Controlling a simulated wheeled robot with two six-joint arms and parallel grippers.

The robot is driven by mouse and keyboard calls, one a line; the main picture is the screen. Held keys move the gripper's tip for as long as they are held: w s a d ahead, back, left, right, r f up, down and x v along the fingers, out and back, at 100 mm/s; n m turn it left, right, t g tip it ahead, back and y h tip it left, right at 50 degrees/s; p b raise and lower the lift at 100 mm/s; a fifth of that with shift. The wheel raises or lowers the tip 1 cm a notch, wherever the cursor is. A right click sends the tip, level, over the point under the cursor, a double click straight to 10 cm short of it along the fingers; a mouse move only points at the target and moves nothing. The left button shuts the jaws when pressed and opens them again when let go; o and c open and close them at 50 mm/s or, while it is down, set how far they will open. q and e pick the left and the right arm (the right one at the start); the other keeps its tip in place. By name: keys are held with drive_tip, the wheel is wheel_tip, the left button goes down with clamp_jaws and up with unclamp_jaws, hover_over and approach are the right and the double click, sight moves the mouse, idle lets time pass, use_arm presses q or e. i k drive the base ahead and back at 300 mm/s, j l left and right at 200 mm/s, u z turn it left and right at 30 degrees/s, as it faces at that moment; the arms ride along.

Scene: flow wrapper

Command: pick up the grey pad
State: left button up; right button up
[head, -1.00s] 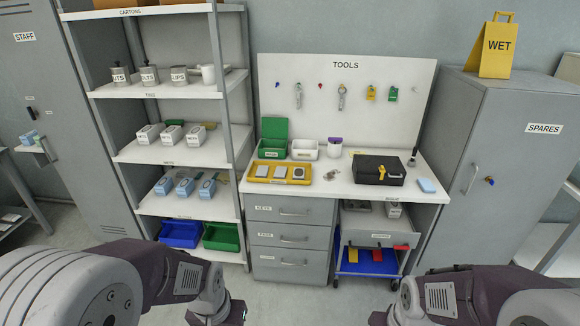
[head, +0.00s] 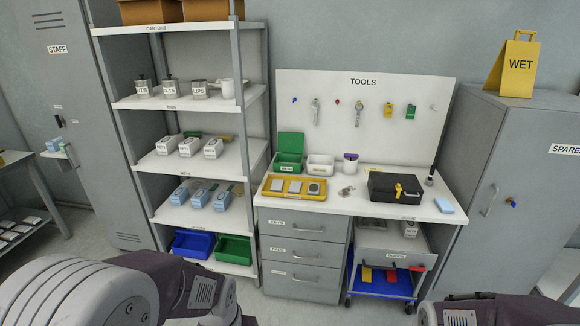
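A yellow tray (head: 266,193) stands at the left end of the workbench top. It holds several small flat items side by side. The rightmost item is a grey pad (head: 314,188) with a darker face, lying in its section. The other two, a left one (head: 277,185) and a middle one (head: 295,187), look pale grey; fine details are too small to tell. A light blue block (head: 443,205) lies at the right end of the bench. My arms show only as links at the bottom edge, well in front of the bench. Neither gripper shows.
A black case (head: 395,187) with a yellow-handled thing lies on the bench. Behind the tray stand a green bin (head: 289,160), a white bin (head: 320,164) and a cup (head: 350,163). Keys (head: 347,190) lie right of the tray. A shelf rack (head: 200,215) stands left. The floor before the drawers is clear.

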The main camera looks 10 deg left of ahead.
sight(314, 188)
drive_tip(key=i+j+z, duration=0.3)
drive_tip(key=i+j, duration=0.5)
drive_tip(key=i+j+z, duration=0.3)
drive_tip(key=i+j, duration=0.65)
